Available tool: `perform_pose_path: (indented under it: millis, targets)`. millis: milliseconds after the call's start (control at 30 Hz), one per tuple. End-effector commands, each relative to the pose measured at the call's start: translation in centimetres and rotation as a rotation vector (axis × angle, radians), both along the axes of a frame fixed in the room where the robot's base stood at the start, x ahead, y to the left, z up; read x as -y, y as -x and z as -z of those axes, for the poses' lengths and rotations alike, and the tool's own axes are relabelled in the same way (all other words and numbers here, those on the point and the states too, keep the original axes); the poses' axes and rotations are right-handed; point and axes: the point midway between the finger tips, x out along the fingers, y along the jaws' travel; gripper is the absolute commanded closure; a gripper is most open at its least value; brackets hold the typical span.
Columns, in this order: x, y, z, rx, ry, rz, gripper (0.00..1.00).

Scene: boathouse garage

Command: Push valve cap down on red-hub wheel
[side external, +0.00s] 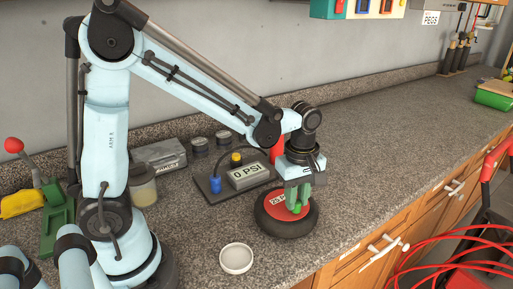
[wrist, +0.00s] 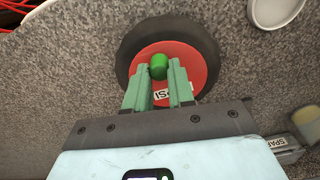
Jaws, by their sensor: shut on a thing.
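The wheel (side external: 272,222) lies flat on the counter, a black tyre around a red hub (side external: 277,203) with a partly hidden white label. The wheel also fills the upper middle of the wrist view (wrist: 127,55). My gripper (side external: 298,203) points down over the hub. Its pale green fingers (wrist: 160,74) are shut on a bright green valve cap (wrist: 158,61), which shows between the fingertips. The cap is over the red hub. The valve stem is hidden, so I cannot tell how far down the cap sits.
A gauge reading 0 PSI (side external: 248,174) on a dark board is behind the wheel. An empty white dish (side external: 236,259) stands left of the wheel, near the counter's front edge. The counter (side external: 400,130) to the right is clear. A red hose (side external: 440,255) lies beyond the edge.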

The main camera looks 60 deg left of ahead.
Motion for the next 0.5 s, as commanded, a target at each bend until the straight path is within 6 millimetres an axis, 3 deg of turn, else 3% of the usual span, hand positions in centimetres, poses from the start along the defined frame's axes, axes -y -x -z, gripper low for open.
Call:
perform_pose_path:
  millis: [467, 500]
  targets:
    - [0.0, -0.03, 0.6, 0.0, 0.0, 0.0, 1.0]
    - [0.0, -0.03, 0.59, 0.0, 0.0, 0.0, 0.72]
